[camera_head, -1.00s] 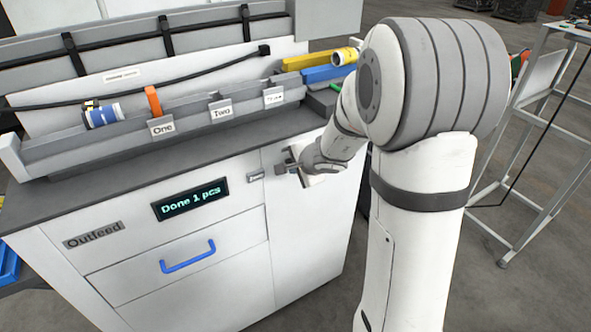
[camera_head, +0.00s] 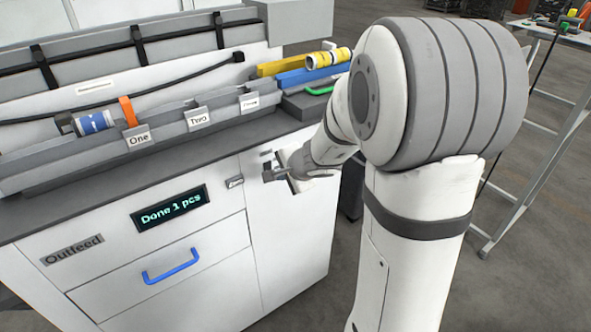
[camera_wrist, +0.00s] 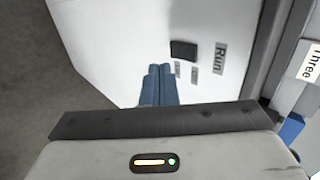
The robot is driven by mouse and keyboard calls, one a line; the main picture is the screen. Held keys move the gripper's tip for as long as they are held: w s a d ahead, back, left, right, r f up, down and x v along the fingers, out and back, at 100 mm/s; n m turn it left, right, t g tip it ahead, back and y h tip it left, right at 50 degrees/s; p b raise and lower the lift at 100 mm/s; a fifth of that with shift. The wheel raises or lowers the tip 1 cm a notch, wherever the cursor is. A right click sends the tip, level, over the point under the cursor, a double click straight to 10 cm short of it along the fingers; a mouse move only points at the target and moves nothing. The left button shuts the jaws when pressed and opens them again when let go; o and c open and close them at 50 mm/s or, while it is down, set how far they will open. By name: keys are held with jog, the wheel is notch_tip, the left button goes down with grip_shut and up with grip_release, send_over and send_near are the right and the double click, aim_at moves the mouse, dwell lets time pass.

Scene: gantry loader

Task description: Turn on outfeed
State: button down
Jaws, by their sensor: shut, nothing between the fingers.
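The outfeed cabinet is white, with an "Outfeed" label (camera_head: 72,250), a lit display (camera_head: 170,207) reading "Done 1 pcs" and a drawer with a blue handle (camera_head: 171,266). In the wrist view, a dark switch block (camera_wrist: 184,50) sits on the white panel beside a grey "Run" plate (camera_wrist: 219,58). Two small plates (camera_wrist: 186,71) lie near it, too small to read. My gripper (camera_head: 268,174) is in front of the cabinet's right part. Its blue-grey fingers (camera_wrist: 160,68) are shut and empty, pointing at the panel beside the switch block. Contact cannot be told.
A grey rail with tags One (camera_head: 138,138), Two and Three runs along the cabinet top. A blue-white cylinder (camera_head: 95,122) lies in it. A yellow cylinder (camera_head: 328,58) lies at the back right. A metal frame stand (camera_head: 540,130) stands at the right; floor is clear between.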

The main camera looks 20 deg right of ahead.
jog(key=p+v, duration=0.2)
jog(key=v, duration=0.7)
jog(key=shift+r, duration=0.45)
